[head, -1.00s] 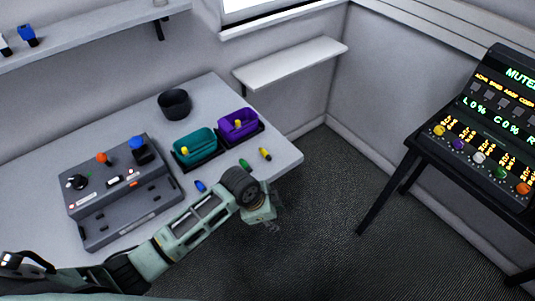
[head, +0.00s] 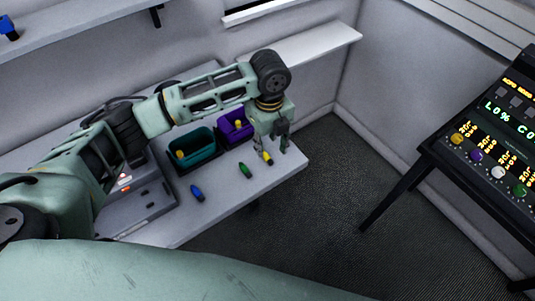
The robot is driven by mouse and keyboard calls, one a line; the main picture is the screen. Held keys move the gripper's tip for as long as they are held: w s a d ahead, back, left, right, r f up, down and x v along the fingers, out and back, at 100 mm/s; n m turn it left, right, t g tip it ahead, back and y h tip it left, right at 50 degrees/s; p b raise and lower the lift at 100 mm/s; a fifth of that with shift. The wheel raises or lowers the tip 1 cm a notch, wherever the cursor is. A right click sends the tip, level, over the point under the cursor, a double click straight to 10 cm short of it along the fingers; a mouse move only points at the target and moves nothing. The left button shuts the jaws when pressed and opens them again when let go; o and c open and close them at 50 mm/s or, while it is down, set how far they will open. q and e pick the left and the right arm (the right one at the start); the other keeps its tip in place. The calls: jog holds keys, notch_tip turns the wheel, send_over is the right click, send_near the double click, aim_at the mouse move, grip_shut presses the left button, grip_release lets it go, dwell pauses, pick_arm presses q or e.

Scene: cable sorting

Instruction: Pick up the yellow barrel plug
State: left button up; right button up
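The yellow barrel plug (head: 267,159) lies on the table near its right corner. My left gripper (head: 272,148) points down right at it, with its fingers apart and the plug showing below and between them. The fingers do not look closed on the plug; whether they touch it I cannot tell. My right gripper is not in view.
A green plug (head: 244,171) and a blue plug (head: 196,193) lie to the left on the table. A teal bin (head: 203,153) and a purple bin (head: 223,131) stand behind, each with something yellow inside. A grey device (head: 150,205) is partly behind my arm.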

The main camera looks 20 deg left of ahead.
aim_at(267, 156)
pick_arm(q)
jog(key=shift+a+f, duration=0.1)
jog(key=shift+f, duration=0.45)
jog(key=f, duration=0.1)
jog(key=f+p, duration=0.1)
jog(key=f, duration=0.1)
jog(key=shift+w+a, duration=0.1)
jog(key=shift+a, duration=0.1)
jog(key=shift+f, duration=0.65)
jog(key=c, duration=0.6)
grip_shut()
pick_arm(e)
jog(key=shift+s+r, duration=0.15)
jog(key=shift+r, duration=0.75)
